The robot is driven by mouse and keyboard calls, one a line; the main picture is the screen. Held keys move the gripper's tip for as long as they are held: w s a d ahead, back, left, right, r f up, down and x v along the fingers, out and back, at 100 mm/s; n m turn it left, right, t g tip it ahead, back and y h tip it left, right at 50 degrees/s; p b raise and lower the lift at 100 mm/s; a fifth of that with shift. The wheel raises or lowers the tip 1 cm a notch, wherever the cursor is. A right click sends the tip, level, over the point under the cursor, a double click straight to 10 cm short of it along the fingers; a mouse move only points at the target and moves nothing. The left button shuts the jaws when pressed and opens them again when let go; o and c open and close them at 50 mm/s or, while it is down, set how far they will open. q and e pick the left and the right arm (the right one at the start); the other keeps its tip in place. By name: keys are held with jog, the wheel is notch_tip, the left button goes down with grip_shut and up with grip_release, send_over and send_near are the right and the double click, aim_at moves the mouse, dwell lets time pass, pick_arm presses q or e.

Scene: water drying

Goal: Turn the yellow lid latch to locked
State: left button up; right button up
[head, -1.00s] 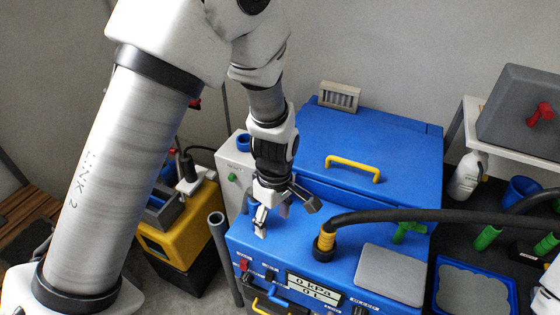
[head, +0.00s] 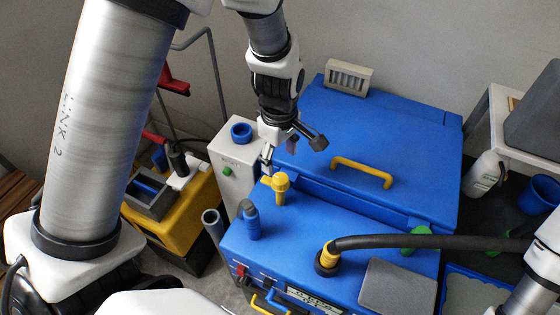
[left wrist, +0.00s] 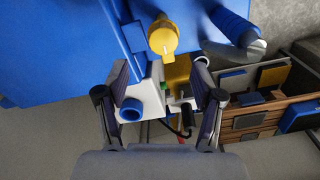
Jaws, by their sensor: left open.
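The yellow lid latch (head: 280,187) stands on the left part of the blue machine's top (head: 300,238), close to the lid seam. It has a round head and a short tab pointing left. My left gripper (head: 292,147) is open and empty just above and behind the latch, apart from it in the head view. In the left wrist view the latch (left wrist: 163,38) shows at the top centre, beyond the open fingers (left wrist: 162,95) and roughly midway between them. My right gripper is out of view.
A blue-grey knob (head: 249,222) stands front-left of the latch. A yellow lid handle (head: 361,172) and a black hose (head: 430,242) lie to the right. A white box with a blue ring (head: 241,132) stands left, beside a yellow unit (head: 165,215).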

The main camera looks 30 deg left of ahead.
aim_at(279, 178)
pick_arm(q)
notch_tip(279, 178, down, 7)
jog(key=shift+s+r+p, duration=0.1)
jog(key=shift+p, duration=0.2)
jog(key=shift+s+d+r, duration=0.1)
jog(key=shift+s, duration=0.1)
jog(key=shift+c, duration=0.6)
jog(key=c, duration=1)
